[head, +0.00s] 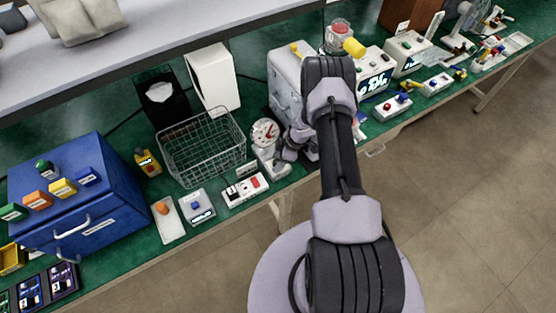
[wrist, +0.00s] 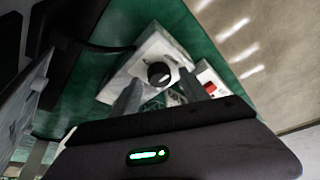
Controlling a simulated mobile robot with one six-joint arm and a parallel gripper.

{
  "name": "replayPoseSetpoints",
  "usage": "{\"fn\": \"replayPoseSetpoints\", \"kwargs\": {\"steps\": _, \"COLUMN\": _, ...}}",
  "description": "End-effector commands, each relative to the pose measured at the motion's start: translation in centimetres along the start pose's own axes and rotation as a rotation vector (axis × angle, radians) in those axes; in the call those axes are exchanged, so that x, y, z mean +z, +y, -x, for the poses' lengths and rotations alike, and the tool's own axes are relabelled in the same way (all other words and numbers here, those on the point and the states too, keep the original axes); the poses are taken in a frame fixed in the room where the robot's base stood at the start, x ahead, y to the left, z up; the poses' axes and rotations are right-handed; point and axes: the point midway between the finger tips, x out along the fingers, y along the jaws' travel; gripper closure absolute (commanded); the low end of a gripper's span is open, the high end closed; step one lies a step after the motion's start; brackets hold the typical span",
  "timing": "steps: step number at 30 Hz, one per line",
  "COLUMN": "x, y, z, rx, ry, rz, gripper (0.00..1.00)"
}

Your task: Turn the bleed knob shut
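In the wrist view a round black knob (wrist: 158,73) sits on top of a white box (wrist: 142,62); I take it for the bleed knob. My gripper (wrist: 160,84) is open, with one grey finger left of the knob and one right of it. I cannot tell whether the fingers touch the knob; a gap seems to show on both sides. In the head view my gripper (head: 288,148) is beside a white unit (head: 270,161) with a round dial gauge (head: 265,132) above it. The knob cannot be made out there.
A wire basket (head: 202,150) stands left of the gauge. A white switch box with red switches (head: 245,189) lies in front, near the bench edge. A large white machine (head: 286,80) stands behind my arm. A scale-like box (head: 197,207) is farther left.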

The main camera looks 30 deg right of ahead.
Motion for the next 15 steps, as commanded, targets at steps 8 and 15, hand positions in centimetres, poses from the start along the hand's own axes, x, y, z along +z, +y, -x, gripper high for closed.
{"fn": "replayPoseSetpoints", "kwargs": {"steps": 8, "x": 0.0, "y": 0.0, "z": 0.1, "rx": 0.0, "ry": 0.0, "rz": -0.001, "gripper": 0.48}}
{"fn": "replayPoseSetpoints", "kwargs": {"steps": 15, "x": -1.4, "y": -0.6, "z": 3.6, "rx": -0.001, "ry": 0.001, "rz": -0.001, "gripper": 0.48}}
